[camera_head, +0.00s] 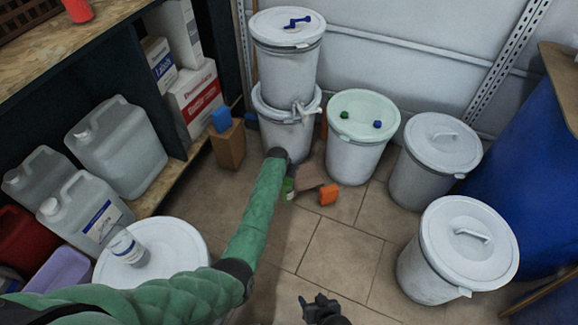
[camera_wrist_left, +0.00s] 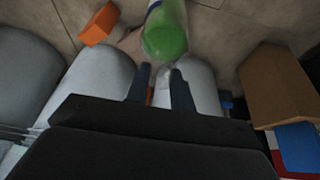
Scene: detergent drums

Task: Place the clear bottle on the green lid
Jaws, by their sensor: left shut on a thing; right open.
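The exact contact is hard to see. My right gripper (camera_head: 322,304) is open at the bottom edge.
Lidded drums stand right of the green lid (camera_head: 440,140) (camera_head: 468,240); stacked drums (camera_head: 286,65) stand left of it. An orange block (camera_head: 328,194) and a brown box (camera_head: 228,147) are on the floor. Shelves with canisters (camera_head: 115,145) line the left. Floor in the middle is free.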

